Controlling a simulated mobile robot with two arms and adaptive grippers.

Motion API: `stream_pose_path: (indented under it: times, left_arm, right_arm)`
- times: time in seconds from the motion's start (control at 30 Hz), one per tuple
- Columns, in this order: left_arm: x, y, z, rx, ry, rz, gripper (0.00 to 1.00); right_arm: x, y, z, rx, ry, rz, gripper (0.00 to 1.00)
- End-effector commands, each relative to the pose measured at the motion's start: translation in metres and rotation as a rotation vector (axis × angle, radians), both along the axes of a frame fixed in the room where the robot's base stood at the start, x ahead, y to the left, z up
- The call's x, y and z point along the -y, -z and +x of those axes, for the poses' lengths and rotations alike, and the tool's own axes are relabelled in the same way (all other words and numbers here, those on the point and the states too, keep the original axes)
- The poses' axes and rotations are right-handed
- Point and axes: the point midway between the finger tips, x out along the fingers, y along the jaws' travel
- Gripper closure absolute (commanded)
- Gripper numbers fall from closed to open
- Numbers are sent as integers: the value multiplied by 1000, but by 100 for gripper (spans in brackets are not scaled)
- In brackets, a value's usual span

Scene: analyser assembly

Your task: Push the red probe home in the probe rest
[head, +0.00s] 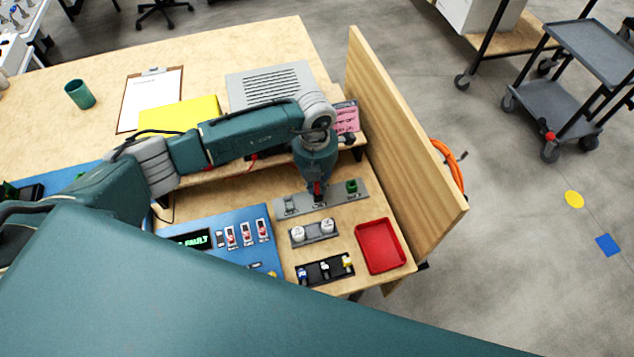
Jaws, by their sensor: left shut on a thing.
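My left gripper (318,194) points down over the grey probe rest (337,199), near its middle. It is shut on the red probe (317,186), of which only a small red part shows between the fingers. The probe's lower end is hidden, so I cannot tell how deep it sits in the rest. A green piece (352,186) stands at the right end of the rest. My right gripper is out of view.
In front of the rest are a grey holder with two white knobs (314,232), a black holder (324,270) and a red tray (380,246). A blue panel (222,240) with a display lies left. A wooden board (405,140) walls the right side. A shelf stands behind.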

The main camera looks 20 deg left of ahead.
Motion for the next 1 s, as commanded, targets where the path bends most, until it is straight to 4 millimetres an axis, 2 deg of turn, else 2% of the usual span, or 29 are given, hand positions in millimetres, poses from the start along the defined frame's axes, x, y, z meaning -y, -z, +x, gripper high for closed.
stream_pose_path:
  times: [0.93, 0.97, 1.0]
  left_arm:
    - [0, 8, 0, 0, 0, 0, 100]
    - [0, 8, 0, 0, 0, 0, 83]
    - [0, 7, 0, 0, 0, 0, 75]
  right_arm:
    - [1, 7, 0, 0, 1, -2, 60]
    - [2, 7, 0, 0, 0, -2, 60]
    - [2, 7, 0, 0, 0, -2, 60]
